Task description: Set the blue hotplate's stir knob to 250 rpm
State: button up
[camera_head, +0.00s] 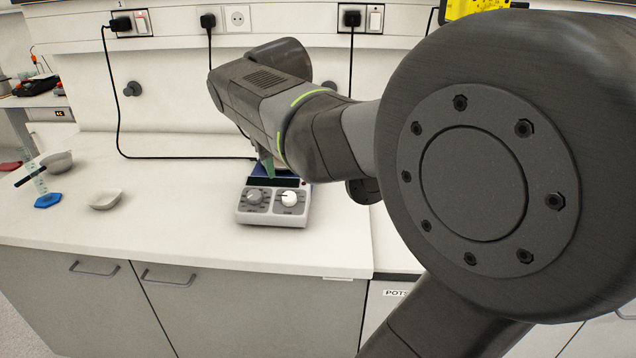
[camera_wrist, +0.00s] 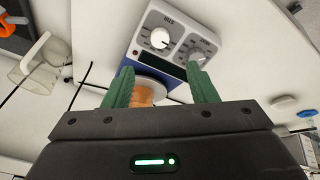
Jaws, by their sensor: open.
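The blue hotplate (camera_head: 272,209) stands on the white counter, its control face toward the front, with a dark display above two knobs. Its white stir knob (camera_head: 289,198) is on the right and a grey knob (camera_head: 254,197) on the left. In the wrist view the hotplate is turned round; the white knob (camera_wrist: 160,38) lies by the STIR label and the grey knob (camera_wrist: 197,58) by the other dial. The rpm setting is too small to read. My gripper (camera_wrist: 160,68) is open, its green fingers behind and above the knobs, apart from them. My arm hides the hotplate's back.
An orange-brown object (camera_wrist: 143,95) shows between the fingers by the hotplate's round plate; its shape is partly hidden. A pale dish (camera_head: 106,200), a grey bowl (camera_head: 57,162) and a blue hexagonal base (camera_head: 48,201) stand at left. A black cable (camera_head: 170,157) runs behind. The counter's front is clear.

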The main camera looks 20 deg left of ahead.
aim_at(289, 197)
jog(key=b+x, duration=0.1)
jog(key=x, duration=1.1)
jog(key=shift+f, duration=0.15)
jog(key=c, duration=1)
